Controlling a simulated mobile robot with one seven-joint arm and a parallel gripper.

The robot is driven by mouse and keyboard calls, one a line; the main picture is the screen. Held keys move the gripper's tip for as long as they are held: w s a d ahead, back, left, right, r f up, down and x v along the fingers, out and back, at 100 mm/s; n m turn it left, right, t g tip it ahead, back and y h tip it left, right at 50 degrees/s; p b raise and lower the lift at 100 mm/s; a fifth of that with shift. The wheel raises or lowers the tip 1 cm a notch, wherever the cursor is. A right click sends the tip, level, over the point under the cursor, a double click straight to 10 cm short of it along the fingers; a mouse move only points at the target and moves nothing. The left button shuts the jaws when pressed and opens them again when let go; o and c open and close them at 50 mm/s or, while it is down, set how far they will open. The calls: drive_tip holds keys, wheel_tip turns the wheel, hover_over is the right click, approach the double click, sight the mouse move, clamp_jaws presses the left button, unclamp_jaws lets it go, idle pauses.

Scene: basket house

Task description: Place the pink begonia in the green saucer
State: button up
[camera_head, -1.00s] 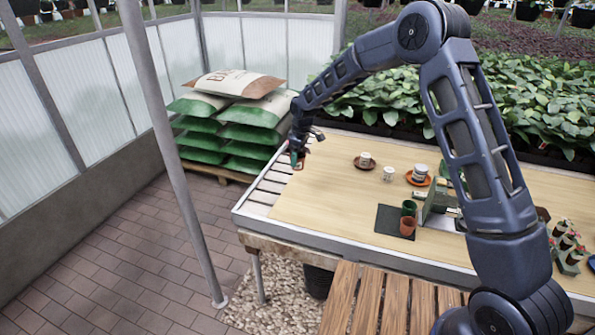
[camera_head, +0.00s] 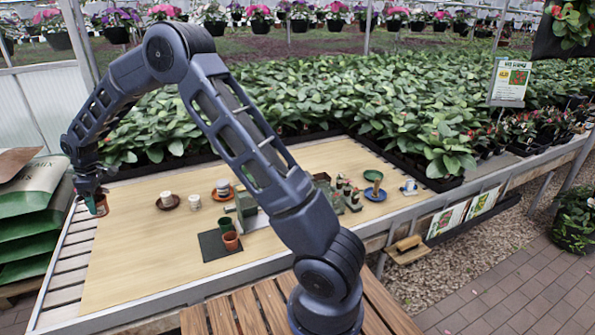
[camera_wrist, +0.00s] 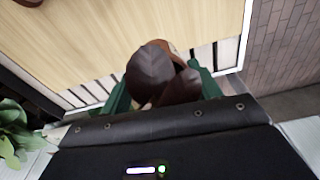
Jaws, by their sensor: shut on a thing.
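My gripper (camera_head: 97,199) is at the far left end of the table, shut on a small reddish-brown pot (camera_head: 102,206) held over the slatted edge. In the wrist view a dark brown leaf (camera_wrist: 152,66) and part of the brown pot show between my green fingers (camera_wrist: 165,88). No pink bloom shows, so I cannot tell if this is the pink begonia.
White cups stand on a brown saucer (camera_head: 168,203) and an orange saucer (camera_head: 222,193). A green pot (camera_head: 225,224) and a terracotta pot (camera_head: 231,240) are on a dark mat (camera_head: 213,248). Small potted plants (camera_head: 345,192) stand mid-right. The table's left part (camera_head: 130,260) is clear.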

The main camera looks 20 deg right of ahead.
drive_tip(key=w+d+m, duration=0.3)
drive_tip(key=w+d, duration=1)
drive_tip(key=d, duration=0.1)
drive_tip(key=w+d+m, duration=0.2)
drive_tip(key=w+d, duration=0.3)
drive_tip(key=d, duration=1)
drive_tip(key=w+d+m, duration=0.2)
drive_tip(key=w+d, duration=0.3)
drive_tip(key=d, duration=1)
drive_tip(key=w+d+m, duration=0.2)
drive_tip(key=w+d, duration=0.3)
drive_tip(key=d, duration=1)
drive_tip(key=d+m+t, duration=0.1)
drive_tip(key=d+m, duration=0.1)
drive_tip(key=d, duration=1.3)
drive_tip(key=m+h, duration=0.2)
drive_tip(key=m, duration=0.5)
hover_over(373, 177)
wheel_tip(373, 177, down, 19)
drive_tip(key=shift+f, duration=0.15)
drive_tip(key=shift+f, duration=0.15)
